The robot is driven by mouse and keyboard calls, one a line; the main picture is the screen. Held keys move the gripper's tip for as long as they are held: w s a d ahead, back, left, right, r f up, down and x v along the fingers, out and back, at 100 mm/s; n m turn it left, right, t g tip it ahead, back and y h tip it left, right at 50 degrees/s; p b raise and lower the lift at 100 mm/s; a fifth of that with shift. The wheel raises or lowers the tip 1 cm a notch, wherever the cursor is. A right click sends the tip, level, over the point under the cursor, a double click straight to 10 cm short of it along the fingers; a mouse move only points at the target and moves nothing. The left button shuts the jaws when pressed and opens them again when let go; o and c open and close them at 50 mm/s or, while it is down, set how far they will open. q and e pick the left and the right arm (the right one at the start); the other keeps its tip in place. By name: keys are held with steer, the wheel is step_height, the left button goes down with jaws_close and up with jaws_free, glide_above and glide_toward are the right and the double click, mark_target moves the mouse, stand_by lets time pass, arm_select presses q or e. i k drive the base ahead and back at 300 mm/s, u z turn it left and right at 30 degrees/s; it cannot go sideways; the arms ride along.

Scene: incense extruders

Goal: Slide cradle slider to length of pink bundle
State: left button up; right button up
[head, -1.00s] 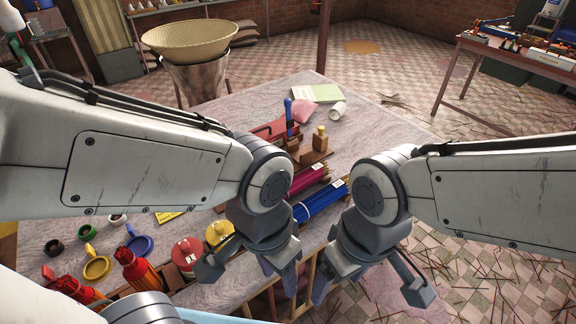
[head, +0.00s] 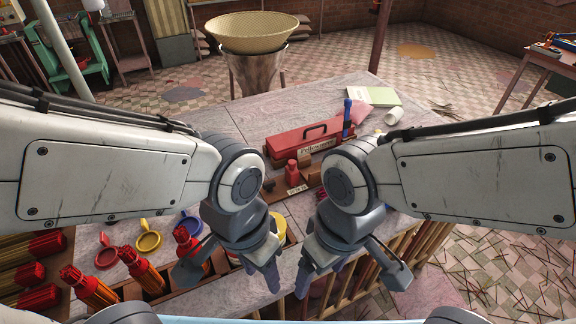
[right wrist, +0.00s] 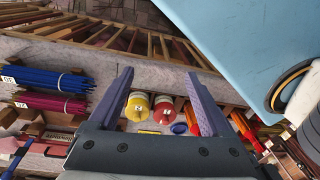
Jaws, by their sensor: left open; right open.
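The pink bundle (right wrist: 50,101) lies beside the blue bundle (right wrist: 45,80) at the left of the right wrist view, with a white tag at its end. In the head view my right arm hides the pink bundle. I cannot clearly make out the cradle slider; brown wooden pieces (head: 270,185) show beside my right wrist, partly hidden. My left gripper (head: 230,268) is open and empty over the table's front edge. My right gripper (head: 350,268) is open and empty near the front edge; its fingers (right wrist: 160,100) also show in the right wrist view, apart from the bundles.
A red box (head: 303,138) with a handle stands at the middle back, beside a blue-topped tool (head: 347,118). A wooden rack (head: 400,255) lines the front right edge. The back left tabletop is clear.

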mark_target(292, 174)
steer(key=u, duration=2.75)
steer(key=k, duration=0.75)
steer(key=z, duration=1.35)
steer(key=i, duration=0.5)
steer(key=z, duration=0.05)
